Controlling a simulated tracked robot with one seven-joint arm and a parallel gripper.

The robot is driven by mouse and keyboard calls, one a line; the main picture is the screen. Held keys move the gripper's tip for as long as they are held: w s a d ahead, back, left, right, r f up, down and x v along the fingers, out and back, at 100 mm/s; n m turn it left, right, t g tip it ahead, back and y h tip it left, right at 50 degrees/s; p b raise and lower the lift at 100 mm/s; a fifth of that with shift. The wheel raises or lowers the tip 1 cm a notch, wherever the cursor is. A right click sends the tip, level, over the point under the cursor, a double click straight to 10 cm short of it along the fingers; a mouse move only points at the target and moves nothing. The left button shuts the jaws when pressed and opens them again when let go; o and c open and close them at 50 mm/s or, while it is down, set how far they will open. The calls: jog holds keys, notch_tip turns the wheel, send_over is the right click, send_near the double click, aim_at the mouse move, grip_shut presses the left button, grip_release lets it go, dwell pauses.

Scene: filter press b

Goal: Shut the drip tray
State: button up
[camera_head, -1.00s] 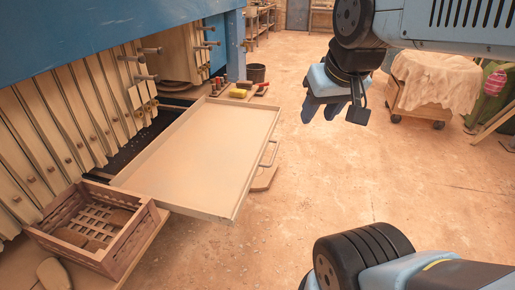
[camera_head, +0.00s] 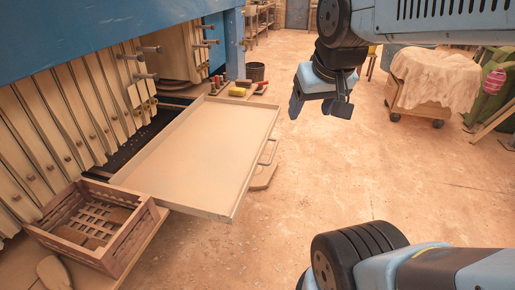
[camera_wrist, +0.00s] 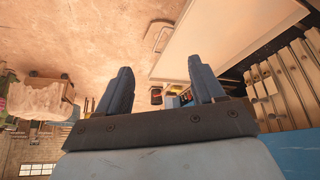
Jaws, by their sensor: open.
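The drip tray (camera_head: 205,155) is a wide, shallow beige tray pulled out from under the blue press, standing open over the floor. Its metal handle (camera_head: 268,151) is on the outer right side. My gripper (camera_head: 318,104) hangs to the right of the handle, apart from it and higher up. In the wrist view my gripper (camera_wrist: 155,92) shows two blue fingers spread apart with nothing between them. The tray (camera_wrist: 215,50) and its handle (camera_wrist: 158,38) show beyond the fingers, at the upper right.
A slatted wooden crate (camera_head: 140,235) stands at the tray's near left. Brushes and a yellow item (camera_head: 237,92) lie beyond its far end. A cloth-covered cart (camera_head: 432,82) stands at the right. The floor right of the tray is clear.

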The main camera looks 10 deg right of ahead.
jog(key=shift+m+h, duration=0.5)
jog(key=shift+m, duration=0.2)
jog(key=w+f, duration=0.3)
jog(key=w, duration=0.2)
jog(key=w+d+f, duration=0.1)
jog(key=w+f, duration=0.2)
jog(key=w, duration=0.2)
jog(key=w+d+f, duration=0.1)
jog(key=w+f, duration=0.3)
jog(key=w, duration=0.1)
jog(key=shift+d, duration=0.25)
jog(key=c, duration=1.2)
jog(key=shift+m+y, duration=0.4)
jog(key=shift+y, duration=0.1)
jog(key=x, duration=0.3)
jog(key=w+x, duration=0.1)
jog(key=x, duration=0.3)
jog(key=r+x, duration=0.1)
jog(key=x, duration=0.3)
jog(key=shift+w+d+f, duration=0.15)
jog(key=shift+w+d, duration=0.15)
grip_shut()
jog(key=w+a+f+m+y, duration=0.1)
jog(key=w+f, duration=0.5)
jog(key=f, duration=0.3)
jog(key=w+a+f+m+t+y, duration=0.1)
jog(key=w+f, duration=0.4)
jog(key=f, duration=0.5)
jog(key=shift+w+a+y, duration=0.4)
jog(key=shift+y, duration=0.1)
